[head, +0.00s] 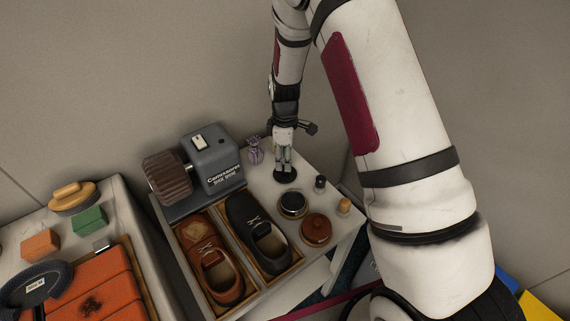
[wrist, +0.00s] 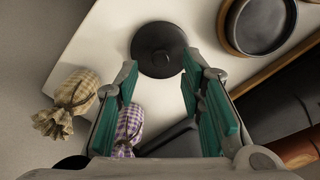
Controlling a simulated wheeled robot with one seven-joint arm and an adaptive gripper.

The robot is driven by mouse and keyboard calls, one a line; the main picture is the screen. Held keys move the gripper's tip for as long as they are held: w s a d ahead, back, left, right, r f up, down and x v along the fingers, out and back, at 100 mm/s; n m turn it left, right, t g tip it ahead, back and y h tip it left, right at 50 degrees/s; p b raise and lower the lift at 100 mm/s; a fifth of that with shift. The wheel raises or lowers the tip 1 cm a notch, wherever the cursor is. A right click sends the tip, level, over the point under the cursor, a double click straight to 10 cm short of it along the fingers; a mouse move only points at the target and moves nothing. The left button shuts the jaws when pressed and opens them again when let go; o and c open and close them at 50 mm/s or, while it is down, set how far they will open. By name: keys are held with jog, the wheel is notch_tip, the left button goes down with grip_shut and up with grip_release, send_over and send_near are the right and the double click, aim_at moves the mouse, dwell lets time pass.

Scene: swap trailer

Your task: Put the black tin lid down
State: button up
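The black tin lid (head: 287,177) is a round dark disc lying on the bare white tabletop (head: 265,186), below my gripper (head: 284,162). In the wrist view the lid (wrist: 160,47) lies flat, knob up, just beyond the fingertips. My gripper (wrist: 161,65) is open, its teal pads wide apart with nothing between them. The fingers look clear of the knob. An open black tin (head: 292,206) stands in front of the lid; its wooden-looking rim also shows in the wrist view (wrist: 228,30).
A purple checked pouch (head: 255,150) and polishing machine (head: 212,160) stand behind. Brown (head: 218,275) and black shoes (head: 262,240) fill wooden trays in front.

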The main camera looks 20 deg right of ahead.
jog(key=s+r+m+t, duration=0.1)
jog(key=s+r+m, duration=0.15)
jog(key=r, duration=0.85)
jog(key=s+r+m, duration=0.1)
jog(key=s+r, duration=0.3)
jog(key=r, duration=0.6)
jog(key=s+r+m+t, duration=0.1)
jog(key=s+r+m, duration=0.3)
jog(key=s, duration=0.9)
jog(key=s+r+m+t, duration=0.1)
jog(key=s+r+m, duration=0.4)
jog(key=s, duration=0.7)
jog(key=shift+s+d+r+t, duration=0.15)
jog(key=shift+s+r+t, duration=0.25)
jog(key=shift+r, duration=0.25)
jog(key=shift+w+r+p, duration=0.1)
jog(key=shift+r+p, duration=0.45)
jog(key=shift+r, duration=0.25)
